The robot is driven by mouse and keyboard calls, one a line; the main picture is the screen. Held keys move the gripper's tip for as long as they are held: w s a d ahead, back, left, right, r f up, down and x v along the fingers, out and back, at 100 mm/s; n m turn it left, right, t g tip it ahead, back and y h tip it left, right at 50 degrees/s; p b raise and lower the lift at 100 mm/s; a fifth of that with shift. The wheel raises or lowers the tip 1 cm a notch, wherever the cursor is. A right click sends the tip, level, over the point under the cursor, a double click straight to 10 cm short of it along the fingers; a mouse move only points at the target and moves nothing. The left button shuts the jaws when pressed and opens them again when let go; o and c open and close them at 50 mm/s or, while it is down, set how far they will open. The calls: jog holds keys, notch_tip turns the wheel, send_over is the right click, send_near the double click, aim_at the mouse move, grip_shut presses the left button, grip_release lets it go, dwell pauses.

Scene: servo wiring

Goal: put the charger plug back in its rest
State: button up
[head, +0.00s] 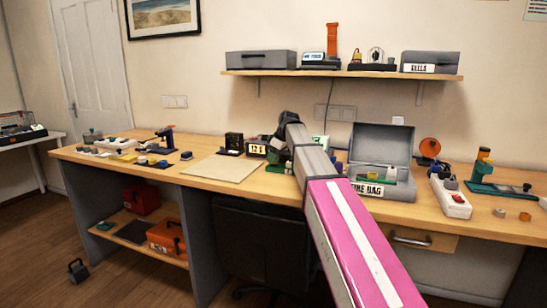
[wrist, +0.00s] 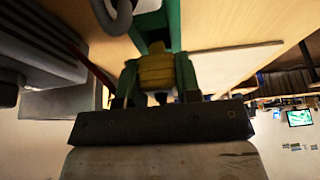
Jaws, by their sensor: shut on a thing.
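In the wrist view my gripper (wrist: 157,70) is shut on a yellow, ribbed block (wrist: 156,72), which sits between its two fingers. This looks like the charger plug, but I cannot be sure. Green parts (wrist: 174,25) lie just beyond the yellow block; I cannot tell whether they are the rest or whether the block touches them. A thick grey curved piece (wrist: 122,18) is close by at the top. In the head view my arm hides the gripper and the held block, near the middle of the bench.
The wooden bench (head: 330,155) is crowded around my arm. An open grey case (head: 381,143) stands to the right, a small clock-like box (head: 257,149) to the left. A bare cream mat (head: 222,168) lies left. A white power strip (head: 450,197) is further right; a shelf (head: 340,73) hangs above.

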jog(key=shift+f, duration=0.65)
jog(key=o, duration=1)
jog(key=shift+v, duration=5.45)
